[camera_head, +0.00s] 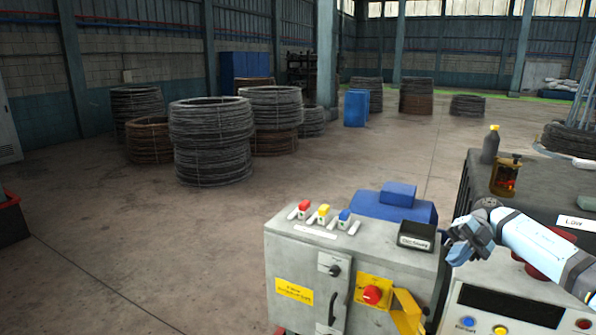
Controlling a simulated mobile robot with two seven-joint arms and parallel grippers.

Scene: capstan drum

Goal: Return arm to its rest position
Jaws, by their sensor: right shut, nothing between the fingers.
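My right arm (540,245) comes in from the right edge. My right gripper (461,246) is shut and empty at its end, near the right edge of the grey control cabinet (291,255). I cannot tell whether it touches anything. The cabinet carries red (304,205), yellow (323,210) and blue (345,215) controls on its top, and a red knob (372,294) on a yellow plate on its front. My left gripper is not in view.
A second console (478,306) with buttons and a dark display stands at the lower right. A bottle (490,146) and a small lantern-like object (507,177) stand on the dark machine behind my arm. Wire coils (211,150) are stacked farther back. The floor on the left is mostly clear.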

